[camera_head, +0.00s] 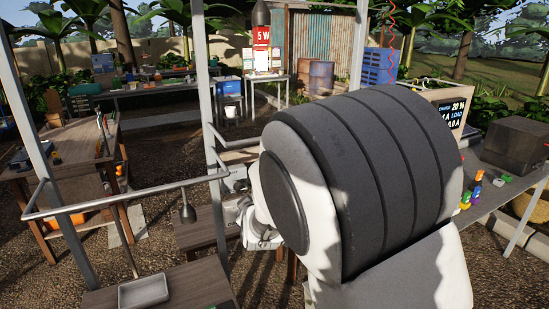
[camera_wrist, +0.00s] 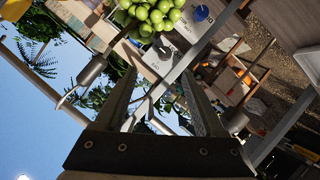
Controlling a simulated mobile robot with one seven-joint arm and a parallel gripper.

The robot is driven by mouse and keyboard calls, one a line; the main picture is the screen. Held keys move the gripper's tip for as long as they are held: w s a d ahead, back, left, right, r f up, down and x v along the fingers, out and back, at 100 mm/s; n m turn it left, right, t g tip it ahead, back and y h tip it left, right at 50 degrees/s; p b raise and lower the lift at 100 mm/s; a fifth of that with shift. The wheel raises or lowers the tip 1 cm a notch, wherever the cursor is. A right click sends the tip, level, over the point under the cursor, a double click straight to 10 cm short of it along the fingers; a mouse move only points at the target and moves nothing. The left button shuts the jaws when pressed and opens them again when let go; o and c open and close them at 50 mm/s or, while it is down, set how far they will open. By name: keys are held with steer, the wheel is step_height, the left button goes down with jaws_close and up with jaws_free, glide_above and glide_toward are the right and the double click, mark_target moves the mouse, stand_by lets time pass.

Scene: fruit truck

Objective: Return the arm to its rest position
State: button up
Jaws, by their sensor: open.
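My gripper (camera_wrist: 158,74) shows in the wrist view with its two dark fingers spread apart and nothing between them. The wrist view is strongly tilted. In the head view my white and dark grey arm fills the middle and right, close to the camera. It hides what lies behind it, and I cannot make out my gripper there. A bunch of green fruit (camera_wrist: 150,14) is at the top of the wrist view, beyond the fingers and apart from them.
Metal posts (camera_head: 204,90) and a handrail (camera_head: 130,195) stand close on the left. A metal tray (camera_head: 143,291) rests on a wooden surface at the lower left. A wooden workbench (camera_head: 60,148) stands farther left. A table (camera_head: 488,205) with small coloured items and a dark box (camera_head: 517,145) is at the right.

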steer(key=s+d+r+m+g, duration=0.25)
steer(key=s+d+r, duration=0.2)
steer(key=d, duration=0.35)
steer(key=s+d+r+m+g+h, duration=0.1)
steer(key=s+d+m, duration=0.1)
steer(key=s+d, duration=0.3)
steer(key=s+d+m+g+h, duration=0.1)
steer(key=s+d, duration=0.5)
steer(key=s, duration=0.7)
steer(key=s+d+r+m+g+h, duration=0.1)
steer(key=s+d+m+g, duration=0.2)
steer(key=s, duration=0.7)
steer(key=d+m, duration=0.2)
steer(key=d, duration=0.1)
steer(key=shift+r, duration=0.3)
